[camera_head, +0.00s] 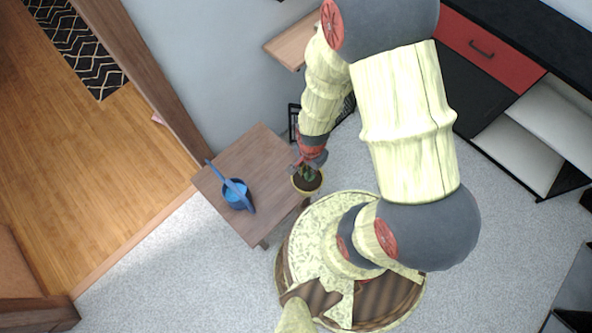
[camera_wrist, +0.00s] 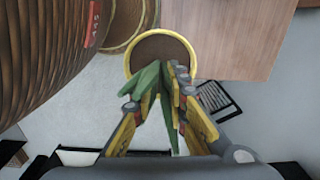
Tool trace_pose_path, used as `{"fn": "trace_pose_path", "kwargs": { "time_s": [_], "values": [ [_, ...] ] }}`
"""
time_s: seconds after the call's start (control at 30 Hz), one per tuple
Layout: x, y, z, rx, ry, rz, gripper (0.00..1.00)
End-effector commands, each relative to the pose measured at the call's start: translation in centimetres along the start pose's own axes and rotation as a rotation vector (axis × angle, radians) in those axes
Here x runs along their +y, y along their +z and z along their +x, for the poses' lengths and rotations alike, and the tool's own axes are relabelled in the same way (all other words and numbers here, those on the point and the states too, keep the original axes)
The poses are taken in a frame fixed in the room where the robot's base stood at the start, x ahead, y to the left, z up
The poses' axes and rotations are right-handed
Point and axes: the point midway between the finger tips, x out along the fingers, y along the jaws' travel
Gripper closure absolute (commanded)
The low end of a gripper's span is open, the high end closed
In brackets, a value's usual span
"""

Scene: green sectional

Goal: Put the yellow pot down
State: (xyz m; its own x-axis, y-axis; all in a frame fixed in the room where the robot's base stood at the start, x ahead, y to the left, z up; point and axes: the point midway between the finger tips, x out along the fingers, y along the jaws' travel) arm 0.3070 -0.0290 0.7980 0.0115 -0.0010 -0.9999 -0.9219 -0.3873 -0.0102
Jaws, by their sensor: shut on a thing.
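The yellow pot (camera_head: 308,190) holds dark soil and a green plant. In the head view it appears at the right corner of the small wooden table (camera_head: 262,150). My gripper (camera_head: 307,166) is over the pot, shut on it, with its fingers reaching down among the leaves. In the wrist view the round yellow rim of the pot (camera_wrist: 128,55) lies beyond the fingertips (camera_wrist: 158,92), partly overlapping the table's edge (camera_wrist: 232,40). The leaves and fingers hide the exact contact. I cannot tell whether the pot's base touches the table.
A blue watering can (camera_head: 236,195) stands on the table, left of the pot. A black wire rack (camera_wrist: 217,98) is on the floor by the table. A red-and-black cabinet (camera_head: 480,45) stands at the upper right. The grey carpet (camera_head: 190,270) is clear at lower left.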

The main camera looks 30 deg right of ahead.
Motion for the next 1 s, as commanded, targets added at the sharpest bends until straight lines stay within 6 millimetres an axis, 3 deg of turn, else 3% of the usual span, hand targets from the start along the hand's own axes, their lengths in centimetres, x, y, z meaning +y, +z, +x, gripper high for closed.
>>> {"fn": "trace_pose_path", "kwargs": {
  "time_s": [0.3, 0.57, 0.77, 1.0],
  "values": [
    [-0.9, 2.7, -0.3, 0.001, -0.004, -0.010, 1.00],
    [-0.5, 3.0, -0.4, -0.005, 0.010, 0.075, 1.00],
    [-2.8, 2.0, 0.9, -0.005, 0.011, 0.085, 1.00],
    [-7.0, 0.2, 3.1, -0.005, 0.010, 0.084, 1.00]
  ]
}}
